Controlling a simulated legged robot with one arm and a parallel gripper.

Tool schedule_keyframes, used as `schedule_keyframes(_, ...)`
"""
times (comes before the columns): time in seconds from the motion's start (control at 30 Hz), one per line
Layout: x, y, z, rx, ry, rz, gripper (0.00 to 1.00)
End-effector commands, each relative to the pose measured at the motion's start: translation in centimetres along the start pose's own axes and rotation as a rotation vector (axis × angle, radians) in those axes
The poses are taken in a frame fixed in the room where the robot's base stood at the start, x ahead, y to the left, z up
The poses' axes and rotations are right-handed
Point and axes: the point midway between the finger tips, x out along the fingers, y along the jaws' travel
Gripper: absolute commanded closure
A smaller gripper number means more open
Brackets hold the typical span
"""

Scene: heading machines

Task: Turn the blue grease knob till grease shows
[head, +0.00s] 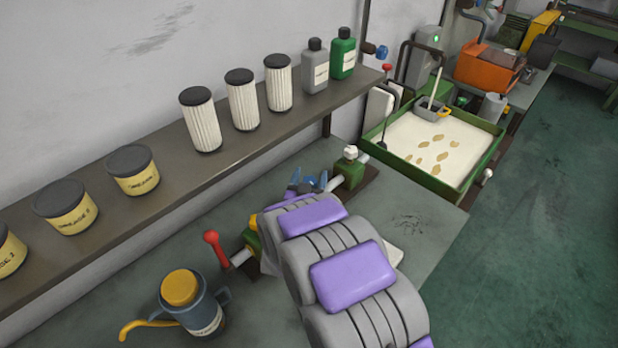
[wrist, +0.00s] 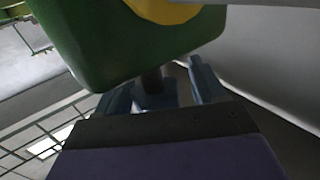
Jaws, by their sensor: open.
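My gripper (head: 309,183) is open, its blue fingers partly hidden behind my arm in the head view. In the wrist view, the gripper (wrist: 160,82) has its fingers apart on either side of a dark stem with a blue-grey block (wrist: 154,97), possibly the grease knob; contact cannot be told. The stem comes from a green machine body (wrist: 120,45) with a yellow part (wrist: 165,10), close in front of the fingers. Another blue knob (head: 382,52) is on the wall beside the shelf. I cannot make out any grease.
A shelf (head: 205,160) with tubs, filters and bottles runs along the wall. A red-tipped lever (head: 212,238) and a blue-grey can (head: 195,310) stand near my arm. A green-rimmed tray (head: 435,180) is beyond. Open floor (head: 550,210) lies right.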

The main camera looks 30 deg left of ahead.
Motion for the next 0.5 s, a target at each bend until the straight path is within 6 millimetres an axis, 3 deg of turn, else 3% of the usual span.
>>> schedule_keyframes(0.27, -1.9, -0.1, -0.1, -0.001, -0.003, -0.003, 0.31)
schedule_keyframes(0.5, -6.9, -0.4, -0.1, -0.002, -0.002, -0.004, 0.31)
